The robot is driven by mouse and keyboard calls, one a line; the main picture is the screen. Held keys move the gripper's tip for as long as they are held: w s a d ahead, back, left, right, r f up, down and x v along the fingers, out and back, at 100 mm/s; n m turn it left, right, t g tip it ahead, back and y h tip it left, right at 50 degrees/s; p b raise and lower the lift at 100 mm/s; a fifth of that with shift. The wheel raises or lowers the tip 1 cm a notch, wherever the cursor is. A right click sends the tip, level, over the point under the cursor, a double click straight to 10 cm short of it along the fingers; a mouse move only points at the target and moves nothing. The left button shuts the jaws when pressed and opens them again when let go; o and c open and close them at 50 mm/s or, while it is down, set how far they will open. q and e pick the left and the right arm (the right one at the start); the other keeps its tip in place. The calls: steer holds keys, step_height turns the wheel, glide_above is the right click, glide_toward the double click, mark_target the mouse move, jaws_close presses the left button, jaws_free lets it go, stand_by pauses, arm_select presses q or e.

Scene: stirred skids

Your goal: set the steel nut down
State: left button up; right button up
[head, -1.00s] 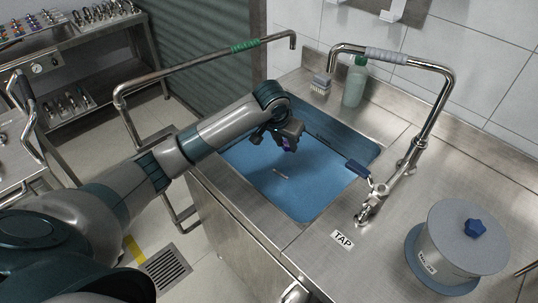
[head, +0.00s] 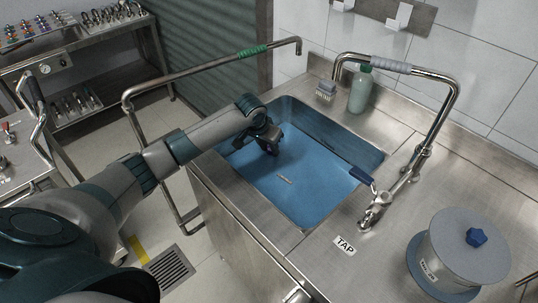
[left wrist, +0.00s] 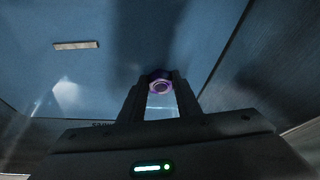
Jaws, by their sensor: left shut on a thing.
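My left gripper (head: 271,151) is inside the blue sink basin (head: 318,195), near its far left corner, pointing down. In the left wrist view its two fingers (left wrist: 160,88) are shut on the steel nut (left wrist: 160,82), a small ring with a purple tint, held at the fingertips. The nut cannot be made out in the head view, where the gripper hides it. I cannot tell whether it touches the basin floor. My right gripper is not in view.
A small pale bar (head: 286,180) lies on the basin floor and also shows in the left wrist view (left wrist: 76,45). A tap (head: 402,180) arches at the sink's right. A lidded pot (head: 462,250) stands front right.

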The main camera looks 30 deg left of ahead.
mark_target(268, 153)
arm_select(q)
steer(key=shift+f, duration=0.4)
step_height(268, 153, down, 3)
steer(key=shift+r+p, duration=0.15)
steer(key=shift+p, duration=0.2)
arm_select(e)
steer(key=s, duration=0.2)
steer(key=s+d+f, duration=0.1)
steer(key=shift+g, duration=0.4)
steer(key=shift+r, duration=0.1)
arm_select(q)
steer(key=shift+f, duration=0.25)
steer(key=o, duration=1.1)
steer(key=shift+o, duration=0.2)
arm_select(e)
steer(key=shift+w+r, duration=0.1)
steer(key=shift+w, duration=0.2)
arm_select(q)
steer(key=shift+r, duration=0.15)
